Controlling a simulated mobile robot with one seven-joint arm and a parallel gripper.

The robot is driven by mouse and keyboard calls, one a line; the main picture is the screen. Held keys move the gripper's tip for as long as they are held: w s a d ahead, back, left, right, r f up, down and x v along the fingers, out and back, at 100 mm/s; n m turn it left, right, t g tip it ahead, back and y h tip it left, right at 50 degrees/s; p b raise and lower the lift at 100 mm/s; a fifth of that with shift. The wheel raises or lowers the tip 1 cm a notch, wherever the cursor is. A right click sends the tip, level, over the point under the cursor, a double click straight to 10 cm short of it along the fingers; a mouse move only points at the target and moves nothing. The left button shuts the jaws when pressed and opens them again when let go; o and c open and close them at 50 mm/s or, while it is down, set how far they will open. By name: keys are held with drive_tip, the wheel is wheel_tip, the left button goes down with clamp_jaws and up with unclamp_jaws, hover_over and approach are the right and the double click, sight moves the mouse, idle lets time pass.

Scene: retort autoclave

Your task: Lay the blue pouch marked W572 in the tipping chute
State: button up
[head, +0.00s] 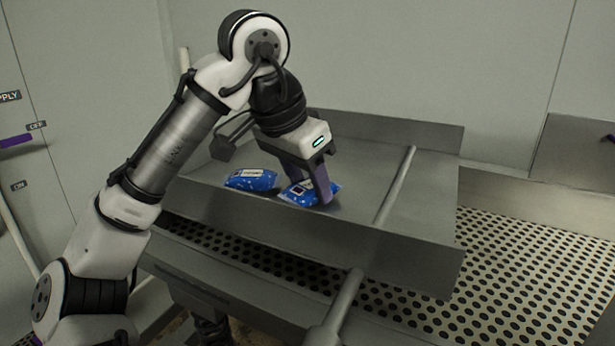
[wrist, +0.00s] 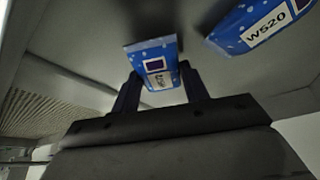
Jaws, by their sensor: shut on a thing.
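My gripper (head: 314,192) points down into a grey metal trough that looks like the tipping chute (head: 415,215). It is shut on a blue pouch (head: 297,195), low at the trough floor; I cannot tell whether the pouch touches the floor. In the wrist view this pouch (wrist: 152,58) sits between the two fingers, its white label too small to read for sure. A second blue pouch (head: 250,180) lies in the trough just to the left, apart from the gripper. In the wrist view this second pouch (wrist: 262,24) is marked W520.
A rod (head: 396,187) crosses the trough right of the pouches, with bare floor beyond it. The trough has raised front and back walls. A perforated metal deck (head: 540,255) lies below and to the right. A grey bar (head: 340,305) sticks out in front.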

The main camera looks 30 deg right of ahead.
drive_tip(key=shift+f, duration=0.25)
drive_tip(key=o, duration=1.1)
drive_tip(key=shift+o, duration=0.2)
